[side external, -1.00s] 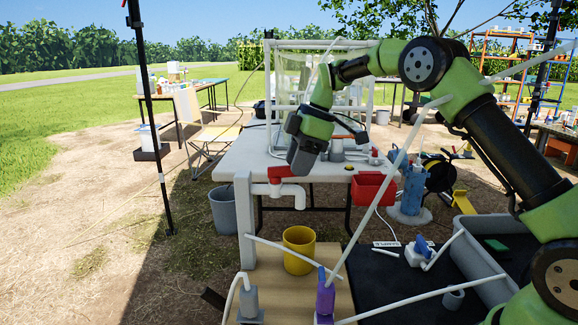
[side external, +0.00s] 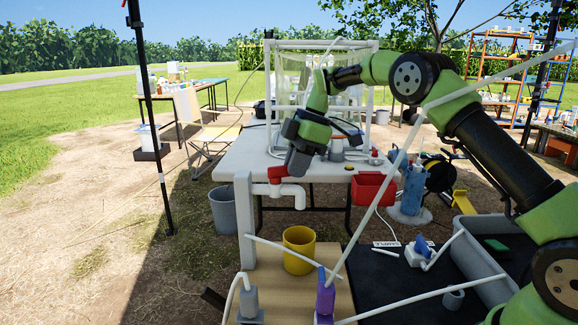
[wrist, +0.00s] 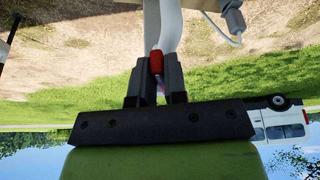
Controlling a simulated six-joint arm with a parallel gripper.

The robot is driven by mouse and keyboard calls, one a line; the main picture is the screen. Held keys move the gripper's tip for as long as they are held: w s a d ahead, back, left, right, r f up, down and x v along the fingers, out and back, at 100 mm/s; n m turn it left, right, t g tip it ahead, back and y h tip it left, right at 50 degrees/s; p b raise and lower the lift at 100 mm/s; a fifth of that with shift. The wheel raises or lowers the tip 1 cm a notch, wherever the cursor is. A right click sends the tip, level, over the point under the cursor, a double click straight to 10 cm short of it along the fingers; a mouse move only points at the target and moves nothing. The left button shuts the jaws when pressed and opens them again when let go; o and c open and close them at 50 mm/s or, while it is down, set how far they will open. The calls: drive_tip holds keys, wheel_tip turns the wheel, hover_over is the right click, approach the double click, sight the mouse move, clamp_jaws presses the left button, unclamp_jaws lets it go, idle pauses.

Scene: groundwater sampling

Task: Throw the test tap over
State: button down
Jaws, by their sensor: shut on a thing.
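The test tap is a white pipe (side external: 292,192) with a downturned spout, fixed to a pale post (side external: 244,215) at the table's near edge. Its red handle (side external: 276,174) sits on top of the pipe, partly hidden by my gripper (side external: 287,172). In the wrist view the red handle (wrist: 156,64) lies between the two dark fingers of my gripper (wrist: 157,78), which are shut on it. The white pipe (wrist: 170,28) runs beyond it there.
A yellow bucket (side external: 299,250) stands below and in front of the tap. A red bin (side external: 372,187) hangs at the table edge to the right. A grey bucket (side external: 222,211) stands to the left. Pale rods (side external: 367,235) cross the foreground.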

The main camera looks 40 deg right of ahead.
drive_tip(key=shift+w+d+n, duration=0.1)
drive_tip(key=shift+w+n, duration=0.15)
drive_tip(key=shift+n, duration=0.45)
drive_tip(key=shift+w+n+g, duration=0.25)
drive_tip(key=shift+n+g, duration=0.15)
drive_tip(key=shift+n, duration=0.3)
drive_tip(key=c, duration=1.1)
unclamp_jaws()
drive_tip(key=shift+s+m, duration=0.1)
drive_tip(key=shift+m, duration=0.2)
